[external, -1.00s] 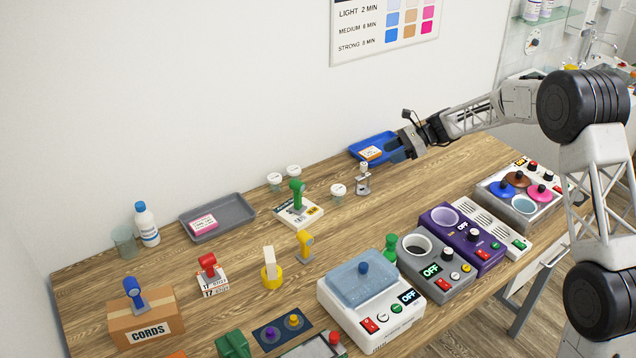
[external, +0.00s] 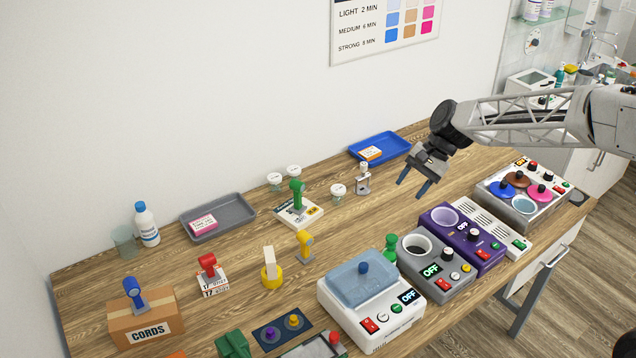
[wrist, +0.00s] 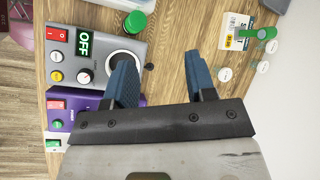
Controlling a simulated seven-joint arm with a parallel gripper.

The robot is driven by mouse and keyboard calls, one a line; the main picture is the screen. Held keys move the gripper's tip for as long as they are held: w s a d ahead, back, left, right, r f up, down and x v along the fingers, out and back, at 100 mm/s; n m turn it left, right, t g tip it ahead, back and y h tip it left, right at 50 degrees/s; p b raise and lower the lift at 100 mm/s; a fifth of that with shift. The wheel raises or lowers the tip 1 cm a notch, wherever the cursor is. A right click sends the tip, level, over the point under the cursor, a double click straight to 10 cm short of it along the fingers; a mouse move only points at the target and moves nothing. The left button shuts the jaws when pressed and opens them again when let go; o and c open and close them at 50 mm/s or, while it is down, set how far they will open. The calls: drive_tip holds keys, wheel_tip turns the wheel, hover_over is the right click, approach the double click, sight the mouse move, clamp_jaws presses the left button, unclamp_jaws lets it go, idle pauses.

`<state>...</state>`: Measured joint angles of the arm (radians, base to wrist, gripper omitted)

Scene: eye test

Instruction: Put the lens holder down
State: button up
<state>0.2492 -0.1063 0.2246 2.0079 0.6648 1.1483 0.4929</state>
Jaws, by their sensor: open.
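No thing in view is plainly marked as the lens holder. A small grey metal stand with a pale top (external: 363,180) may be it, but I cannot be sure; it stands upright on the table, left of my gripper. My gripper (external: 412,187) is open and empty, above the table behind the grey and purple devices, fingers pointing down and left.
A grey device (external: 437,268) and a purple device (external: 487,256) stand in front of my gripper. A blue tray (external: 396,147) with an orange-and-white box lies behind. White jars (external: 338,190), a green-handled piece (external: 297,190) and a grey tray (external: 238,226) are farther left.

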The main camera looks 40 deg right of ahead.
drive_tip(key=s+a+n+h, duration=0.1)
drive_tip(key=s+n, duration=0.3)
drive_tip(key=s, duration=0.6)
drive_tip(key=s+a+f+n+t+h, duration=0.1)
drive_tip(key=s+a+n+h, duration=0.1)
drive_tip(key=s, duration=0.9)
drive_tip(key=s+a+n+h, duration=0.1)
drive_tip(key=s+n+h, duration=0.2)
drive_tip(key=s+n, duration=0.3)
drive_tip(key=shift+s+a+f+h, duration=0.35)
drive_tip(key=shift+s+a+h, duration=0.05)
drive_tip(key=shift+s, duration=1.8)
